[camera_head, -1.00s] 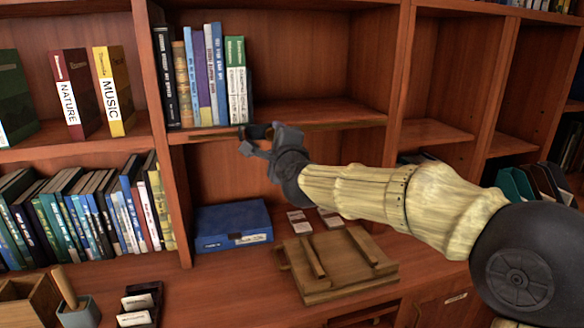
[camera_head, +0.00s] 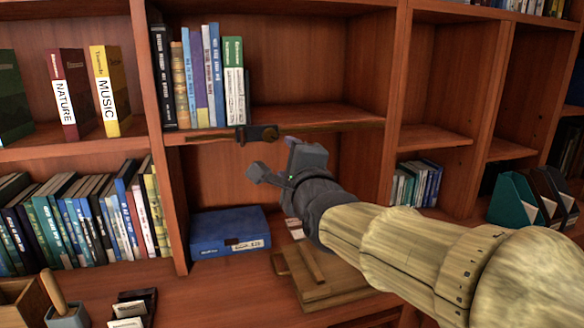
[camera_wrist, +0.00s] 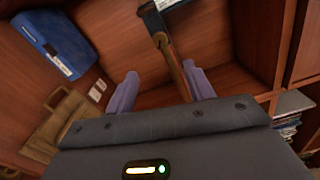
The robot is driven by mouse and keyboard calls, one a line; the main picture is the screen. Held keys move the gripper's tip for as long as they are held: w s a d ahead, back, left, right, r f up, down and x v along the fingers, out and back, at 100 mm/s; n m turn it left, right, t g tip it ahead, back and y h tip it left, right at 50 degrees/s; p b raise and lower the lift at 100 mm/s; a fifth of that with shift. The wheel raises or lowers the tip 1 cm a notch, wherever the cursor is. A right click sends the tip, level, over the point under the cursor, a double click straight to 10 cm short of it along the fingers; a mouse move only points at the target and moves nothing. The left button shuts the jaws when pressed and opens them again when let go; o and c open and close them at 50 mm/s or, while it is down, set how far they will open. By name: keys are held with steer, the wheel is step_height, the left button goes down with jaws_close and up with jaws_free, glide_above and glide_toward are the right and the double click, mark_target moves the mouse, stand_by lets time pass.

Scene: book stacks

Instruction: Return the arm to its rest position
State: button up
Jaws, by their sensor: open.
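My gripper (camera_head: 278,162) is open and empty in the head view, in front of the middle bookcase bay and just below its shelf edge. In the wrist view my gripper (camera_wrist: 160,88) shows its two fingers apart. A brass-coloured bar with a dark block (camera_head: 257,133) runs along the shelf's front edge, close above and behind my gripper. The bar (camera_wrist: 172,65) also shows between the fingers in the wrist view, but I cannot tell how far beyond them it is. My arm reaches in from the lower right.
A row of books (camera_head: 205,80) stands on the shelf above. A blue box (camera_head: 229,232) and a wooden board (camera_head: 318,285), partly hidden by my arm, lie on the counter below. File holders (camera_head: 520,200) stand at the right. The shelf's right part is empty.

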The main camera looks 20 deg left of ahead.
steer(key=shift+s+d, duration=0.35)
steer(key=shift+s, duration=0.15)
steer(key=d+f+n+g+h, duration=0.3)
steer(key=d+f, duration=0.5)
steer(key=f, duration=0.3)
steer(key=d+f+n+g+h, duration=0.2)
steer(key=d+f+n+h, duration=0.15)
steer(key=d+f, duration=0.65)
steer(key=s+d+f+n+g+h, duration=0.1)
steer(key=s+d+f+n+g, duration=0.3)
steer(key=s+d+f, duration=0.3)
steer(key=s+d+f+n+g+h, duration=0.25)
steer(key=s+d+f, duration=0.3)
steer(key=f, duration=0.35)
step_height(320, 180, up, 22)
steer(key=s+n+g+p, duration=0.1)
steer(key=p, duration=2.1)
steer(key=shift+s+a+r+y+p, duration=0.15)
steer(key=shift+s+r+y+p, duration=0.1)
steer(key=shift+y+p, duration=0.15)
steer(key=shift+f, duration=0.1)
